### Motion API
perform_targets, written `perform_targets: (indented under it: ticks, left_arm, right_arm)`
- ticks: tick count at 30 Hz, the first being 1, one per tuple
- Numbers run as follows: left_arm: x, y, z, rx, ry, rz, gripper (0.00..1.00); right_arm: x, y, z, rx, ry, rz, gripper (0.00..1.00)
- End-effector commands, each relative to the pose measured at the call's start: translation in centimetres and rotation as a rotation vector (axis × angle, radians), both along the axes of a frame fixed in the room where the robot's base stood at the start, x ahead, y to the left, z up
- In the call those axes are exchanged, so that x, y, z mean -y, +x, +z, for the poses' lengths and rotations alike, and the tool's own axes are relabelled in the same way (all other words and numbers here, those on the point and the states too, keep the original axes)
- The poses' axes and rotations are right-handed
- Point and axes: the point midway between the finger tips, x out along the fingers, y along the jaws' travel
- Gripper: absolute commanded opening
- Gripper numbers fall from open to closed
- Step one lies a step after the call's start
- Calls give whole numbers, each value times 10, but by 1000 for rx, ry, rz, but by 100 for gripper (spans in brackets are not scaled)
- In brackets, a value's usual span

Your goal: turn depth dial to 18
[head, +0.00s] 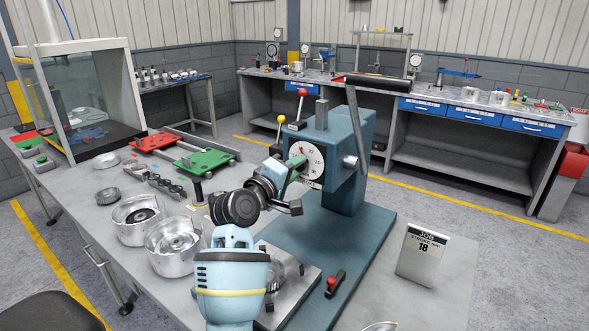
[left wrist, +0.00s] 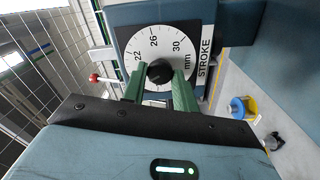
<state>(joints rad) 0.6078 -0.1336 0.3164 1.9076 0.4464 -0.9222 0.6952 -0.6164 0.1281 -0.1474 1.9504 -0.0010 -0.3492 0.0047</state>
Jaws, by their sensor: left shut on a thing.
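The depth dial (head: 311,162) is a white round face on the front of a teal press (head: 345,150). In the left wrist view the dial face (left wrist: 188,41) shows 22, 26 and 30, "mm" and the word "STROKE", with a black knob (left wrist: 159,72) at its centre. My left gripper (left wrist: 160,80) has its green fingers shut on the knob, one on each side. It also shows in the head view (head: 299,161). The lower part of the dial is hidden behind the gripper, and I cannot tell the exact setting. A card (head: 422,255) reads "JOB STROKE mm 18". My right gripper is not in view.
The press has a long lever (head: 356,125) on its right side and a teal base plate (head: 335,240). Metal housings (head: 172,247) and red and green fixtures (head: 205,162) lie to the left. The table's right front is mostly clear.

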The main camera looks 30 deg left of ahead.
Motion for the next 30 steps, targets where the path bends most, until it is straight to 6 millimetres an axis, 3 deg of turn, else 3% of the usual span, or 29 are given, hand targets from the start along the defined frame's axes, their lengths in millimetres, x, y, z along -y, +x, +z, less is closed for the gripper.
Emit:
perform_targets:
  ticks: [11,12,16,25,30]
  left_arm:
    - [0,0,0,0,-3,1,6]
    - [0,0,0,0,-3,1,33]
    - [0,0,0,0,-2,1,50]
    - [0,-1,0,0,-2,1,50]
    - [-2,-13,-2,-2,-1,1,50]
  right_arm:
    - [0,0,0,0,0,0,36]
    - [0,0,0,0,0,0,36]
    - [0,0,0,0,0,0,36]
    - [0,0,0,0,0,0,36]
    - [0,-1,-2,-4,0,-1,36]
